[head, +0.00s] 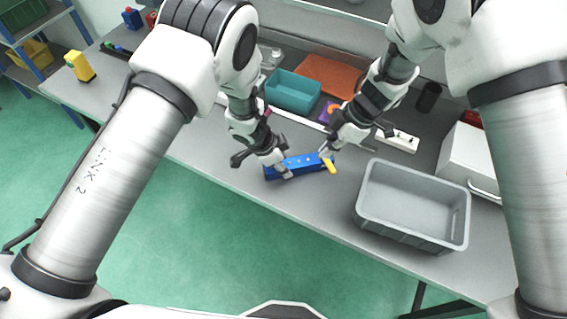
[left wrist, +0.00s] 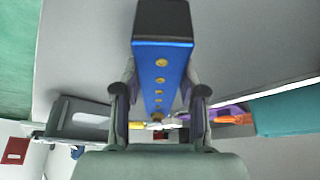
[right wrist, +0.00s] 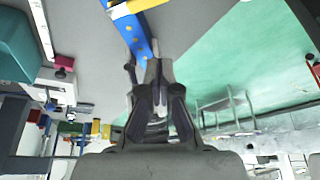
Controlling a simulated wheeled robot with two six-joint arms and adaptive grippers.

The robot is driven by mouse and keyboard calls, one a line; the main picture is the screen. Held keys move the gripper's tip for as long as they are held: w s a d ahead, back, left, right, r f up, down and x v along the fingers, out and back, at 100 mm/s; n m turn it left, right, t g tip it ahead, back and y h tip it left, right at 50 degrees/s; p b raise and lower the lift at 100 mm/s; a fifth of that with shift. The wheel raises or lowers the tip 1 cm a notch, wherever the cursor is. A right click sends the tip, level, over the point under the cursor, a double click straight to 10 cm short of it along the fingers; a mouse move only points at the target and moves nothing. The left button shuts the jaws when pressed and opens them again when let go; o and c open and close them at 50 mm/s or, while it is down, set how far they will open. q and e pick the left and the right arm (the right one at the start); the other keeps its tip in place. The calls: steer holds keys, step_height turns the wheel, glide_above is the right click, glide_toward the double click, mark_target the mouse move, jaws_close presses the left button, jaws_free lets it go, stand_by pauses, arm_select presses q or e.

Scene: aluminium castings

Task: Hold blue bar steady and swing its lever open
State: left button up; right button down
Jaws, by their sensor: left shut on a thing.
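The blue bar (head: 297,167) lies on the grey table, with dots along its top. My left gripper (head: 277,167) is shut on the bar near its left end. In the left wrist view the bar (left wrist: 163,60) runs between both fingers (left wrist: 160,98). The yellow lever (head: 330,165) is at the bar's right end and sticks out across it towards the table's front edge. It also shows at the top of the right wrist view (right wrist: 132,8). My right gripper (head: 327,152) is by that end, its fingers (right wrist: 154,75) together, with nothing seen between them. Whether it touches the bar is unclear.
A grey crate (head: 372,205) stands close on the right. Behind are a teal bin (head: 292,92), an orange sheet (head: 335,75) and a white strip (head: 398,141). A yellow object (head: 79,67) stands far left. The table is clear left of the bar.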

steer(key=shift+f, duration=2.5)
steer(key=shift+f, duration=0.1)
